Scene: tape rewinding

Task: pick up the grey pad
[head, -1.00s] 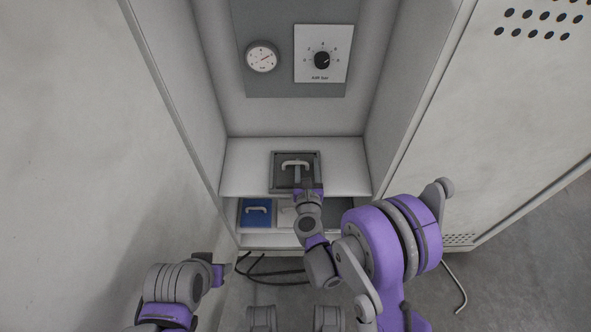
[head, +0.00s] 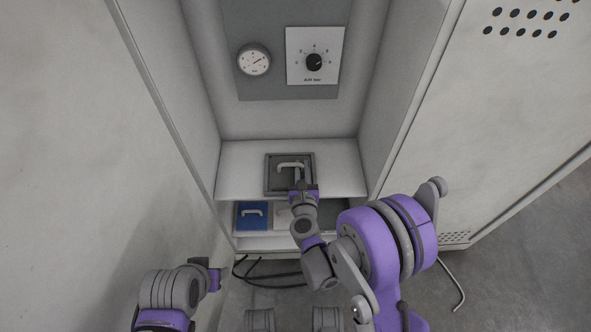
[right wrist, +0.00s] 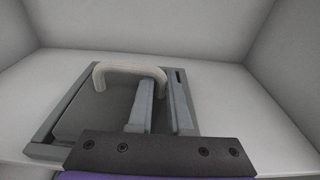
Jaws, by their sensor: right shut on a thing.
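The grey pad (head: 275,180) is a flat square plate with a pale arched handle (head: 291,164). It sits in a darker square frame on the cabinet's upper shelf. In the right wrist view the pad (right wrist: 95,112) lies within the frame (right wrist: 50,150), and the handle (right wrist: 130,68) stands up from it. My right gripper (head: 299,182) is at the pad, shut on its handle; the right leg of the handle runs down between the fingers (right wrist: 162,105). My left gripper (head: 216,278) is low at the left, away from the pad; its jaws are not clear.
A blue pad (head: 251,215) with a pale handle lies on the lower shelf. A white piece and a dark grey piece (head: 333,214) are partly hidden beside it by my right arm. Cabinet walls close in both sides. A gauge (head: 254,60) and dial (head: 314,62) are on the back panel.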

